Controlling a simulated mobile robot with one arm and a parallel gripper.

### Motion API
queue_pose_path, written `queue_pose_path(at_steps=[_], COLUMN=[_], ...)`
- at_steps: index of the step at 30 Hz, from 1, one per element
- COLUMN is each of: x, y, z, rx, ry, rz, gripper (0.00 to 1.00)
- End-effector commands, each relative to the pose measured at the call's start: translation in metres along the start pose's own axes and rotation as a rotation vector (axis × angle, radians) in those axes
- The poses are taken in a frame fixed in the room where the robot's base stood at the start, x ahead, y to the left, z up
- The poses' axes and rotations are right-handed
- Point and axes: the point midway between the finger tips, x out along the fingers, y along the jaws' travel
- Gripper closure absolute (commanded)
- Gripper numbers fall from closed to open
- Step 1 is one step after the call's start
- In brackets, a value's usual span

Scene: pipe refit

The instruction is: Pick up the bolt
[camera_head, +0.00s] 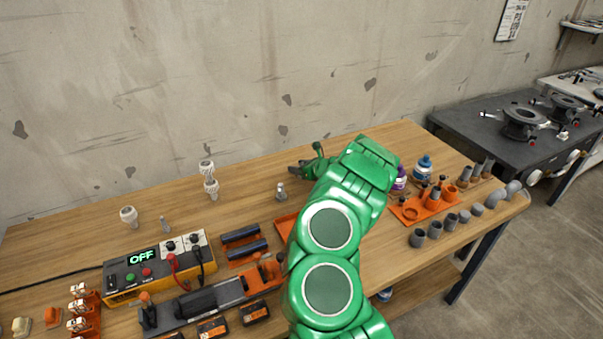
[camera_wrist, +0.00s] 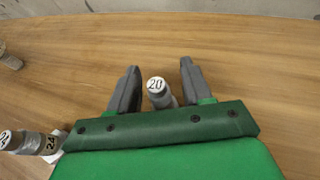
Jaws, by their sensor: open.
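A grey bolt (camera_wrist: 158,93) with a white round top marked "20" shows in the wrist view. It is between the two dark fingers of my gripper (camera_wrist: 158,84). The fingers are open, with gaps between them and the bolt, and its lower part is hidden by the gripper body. In the head view my gripper (camera_head: 303,169) is over the back of the wooden table, largely hidden by my green arm. A small grey bolt-like piece (camera_head: 281,192) stands left of it there; I cannot tell whether it is the marked bolt.
Grey pieces marked "24" (camera_wrist: 28,142) lie at lower left in the wrist view. White fittings (camera_head: 208,181) stand toward the back left. A yellow power supply (camera_head: 158,266) and an orange pipe holder (camera_head: 425,206) flank my arm. The wall is close behind.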

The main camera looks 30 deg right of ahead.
Motion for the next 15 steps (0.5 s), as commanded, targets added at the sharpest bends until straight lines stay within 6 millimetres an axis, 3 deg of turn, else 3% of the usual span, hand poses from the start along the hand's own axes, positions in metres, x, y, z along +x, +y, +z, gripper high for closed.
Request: queue_pose_path(at_steps=[8, 15], x=[0.0017, 0.0017], y=[0.0005, 0.0006], z=[0.0004, 0.0004], rx=[0.0, 0.0], ry=[-0.001, -0.001], rz=[0.001, 0.001], gripper=[0.51, 0.86])
